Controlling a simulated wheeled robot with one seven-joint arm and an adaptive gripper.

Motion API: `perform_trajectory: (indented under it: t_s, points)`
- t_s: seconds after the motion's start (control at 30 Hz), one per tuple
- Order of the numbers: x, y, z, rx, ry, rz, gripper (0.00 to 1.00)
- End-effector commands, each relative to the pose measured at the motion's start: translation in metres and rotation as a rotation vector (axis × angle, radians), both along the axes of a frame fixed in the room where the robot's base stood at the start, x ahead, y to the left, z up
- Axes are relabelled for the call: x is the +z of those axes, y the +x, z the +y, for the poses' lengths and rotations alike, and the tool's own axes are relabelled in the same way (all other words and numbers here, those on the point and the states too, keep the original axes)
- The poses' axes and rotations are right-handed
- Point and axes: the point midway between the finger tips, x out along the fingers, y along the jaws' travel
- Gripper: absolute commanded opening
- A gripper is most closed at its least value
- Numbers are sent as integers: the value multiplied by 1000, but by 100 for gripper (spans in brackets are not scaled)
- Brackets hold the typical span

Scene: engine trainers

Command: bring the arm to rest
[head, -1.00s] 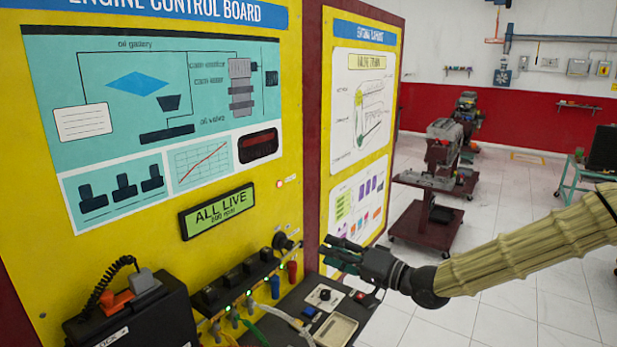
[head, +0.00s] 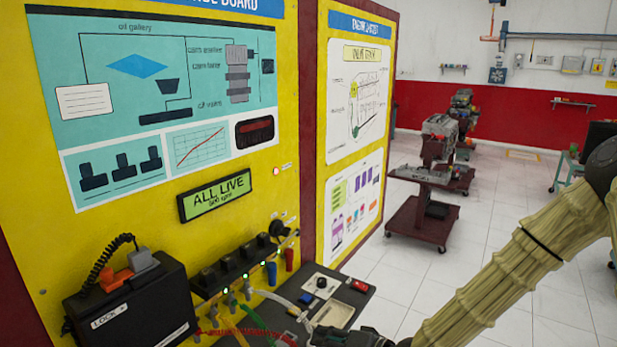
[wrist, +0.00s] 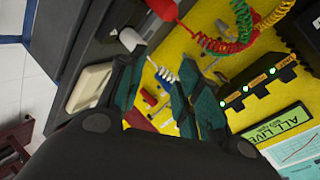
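My arm (head: 520,265), in a ribbed tan sleeve, reaches in from the right edge in the head view. My gripper (wrist: 158,98) is open in the wrist view, with its two green-padded fingers apart and nothing seen between them but the board behind. In the head view the gripper is mostly cut off by the bottom edge, near the front of the dark shelf. The yellow control board (head: 120,240) stands at left, its display (head: 216,194) reading "ALL LIVE".
The shelf (head: 352,276) carries a pale tray (head: 334,313) and small controls. Coloured cables hang below a row of green-lit sockets (head: 235,268). A black box (head: 133,306) with an orange connector is at left. Engine stands (head: 428,185) are farther back; white floor lies open at right.

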Motion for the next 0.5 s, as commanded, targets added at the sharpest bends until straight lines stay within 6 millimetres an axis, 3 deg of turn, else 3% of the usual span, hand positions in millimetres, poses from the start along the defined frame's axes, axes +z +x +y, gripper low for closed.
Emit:
perform_trajectory:
  t_s: [0.03,0.1,0.27,0.5]
  points:
    - [-31,-15,-2,-1,-38,37,34]
    - [-65,-34,-7,-6,-94,82,34]
    - [-137,-82,-23,-6,-229,181,34]
    - [-231,-166,-59,18,-448,330,34]
